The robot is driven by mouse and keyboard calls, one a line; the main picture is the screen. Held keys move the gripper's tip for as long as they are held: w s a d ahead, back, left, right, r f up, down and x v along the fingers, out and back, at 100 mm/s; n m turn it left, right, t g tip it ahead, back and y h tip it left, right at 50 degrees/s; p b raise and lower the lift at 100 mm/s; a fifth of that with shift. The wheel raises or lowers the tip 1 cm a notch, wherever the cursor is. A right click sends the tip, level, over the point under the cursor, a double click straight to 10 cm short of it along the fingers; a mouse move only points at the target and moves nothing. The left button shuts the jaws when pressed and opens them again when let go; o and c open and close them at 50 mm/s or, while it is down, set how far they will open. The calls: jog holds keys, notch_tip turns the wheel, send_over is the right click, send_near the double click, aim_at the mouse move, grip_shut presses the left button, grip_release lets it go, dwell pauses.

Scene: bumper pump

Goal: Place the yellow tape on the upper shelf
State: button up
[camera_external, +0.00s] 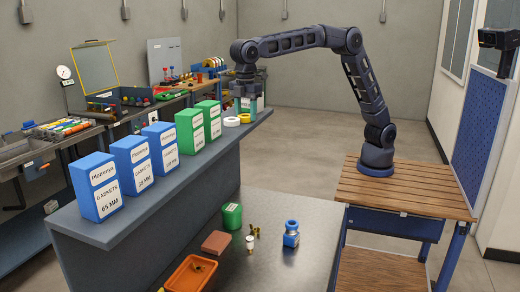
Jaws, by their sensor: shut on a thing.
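The yellow tape (245,118) is a small ring at the far end of the upper shelf (150,188), beside a white tape roll (231,122). My gripper (246,110) points down over the far end of the shelf, with its tips at the yellow tape. It is shut on the tape, though the contact is small and partly hidden. The tape is at about shelf height; I cannot tell if it rests on the surface. Something green (260,103) shows behind the gripper, mostly covered by it.
Blue gasket boxes (97,188) and green gasket boxes (190,131) stand in a row along the shelf. The lower counter holds an orange bin (190,274), a green container (231,216) and a blue bottle (291,234). A cluttered workbench stands behind left.

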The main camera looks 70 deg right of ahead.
aim_at(245, 115)
jog(key=shift+f, duration=0.15)
jog(key=o, duration=0.9)
jog(key=shift+o, duration=0.2)
notch_tip(245, 115, up, 12)
jog(key=shift+r, duration=0.2)
